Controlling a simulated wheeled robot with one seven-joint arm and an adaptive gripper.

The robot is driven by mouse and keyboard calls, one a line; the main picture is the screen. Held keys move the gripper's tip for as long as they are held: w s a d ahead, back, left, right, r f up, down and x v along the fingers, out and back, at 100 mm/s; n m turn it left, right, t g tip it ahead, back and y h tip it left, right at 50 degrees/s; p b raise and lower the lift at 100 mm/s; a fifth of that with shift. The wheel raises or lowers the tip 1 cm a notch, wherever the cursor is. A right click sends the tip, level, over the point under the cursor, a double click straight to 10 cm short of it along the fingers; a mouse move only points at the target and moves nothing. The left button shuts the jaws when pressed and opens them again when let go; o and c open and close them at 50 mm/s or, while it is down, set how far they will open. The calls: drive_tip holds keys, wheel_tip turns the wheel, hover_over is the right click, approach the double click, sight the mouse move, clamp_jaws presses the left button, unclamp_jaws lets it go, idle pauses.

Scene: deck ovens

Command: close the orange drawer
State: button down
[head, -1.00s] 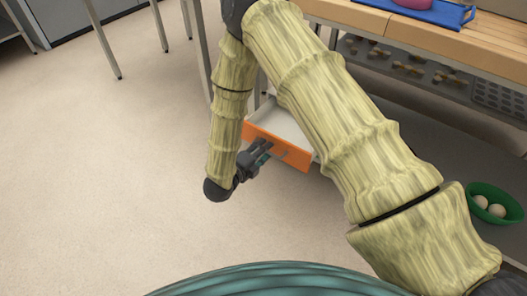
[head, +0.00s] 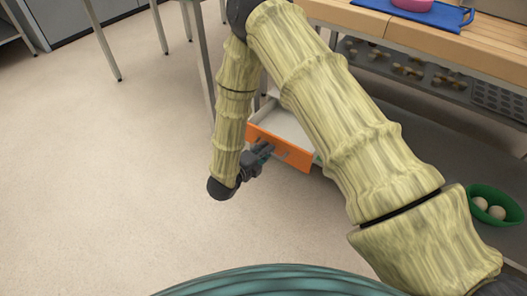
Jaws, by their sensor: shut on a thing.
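The orange drawer (head: 297,161) stands pulled out under the wooden-topped bench, its pale inside open to view. My gripper (head: 270,152) is at the left-centre of the orange front, shut on the drawer's handle. The handle is small and partly covered by the fingers, so the exact hold is hard to see. My forearm comes down on the left of the drawer, and my upper arm crosses in front of its right side and hides part of the bench behind.
The wooden bench top (head: 430,38) carries a blue tray (head: 440,18) with a pink item. A shelf below holds dark trays with small pieces (head: 405,70). A green bowl (head: 490,215) with pale balls sits at the right. The floor at left (head: 110,170) is clear.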

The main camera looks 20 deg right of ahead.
sight(271, 139)
drive_tip(key=r+x, duration=0.1)
drive_tip(key=x, duration=0.4)
drive_tip(key=r+p+x, duration=0.1)
drive_tip(key=x, duration=0.4)
drive_tip(key=r+p+x, duration=0.1)
drive_tip(key=x, duration=0.4)
drive_tip(key=shift+w+d+r, duration=0.1)
drive_tip(key=shift+w+d, duration=0.3)
drive_tip(key=shift+d, duration=0.25)
drive_tip(key=shift+w+d, duration=0.1)
drive_tip(key=shift+w, duration=0.05)
drive_tip(key=shift+r, duration=0.1)
drive_tip(key=c, duration=1.5)
unclamp_jaws()
drive_tip(key=shift+d, duration=0.1)
drive_tip(key=v, duration=1.2)
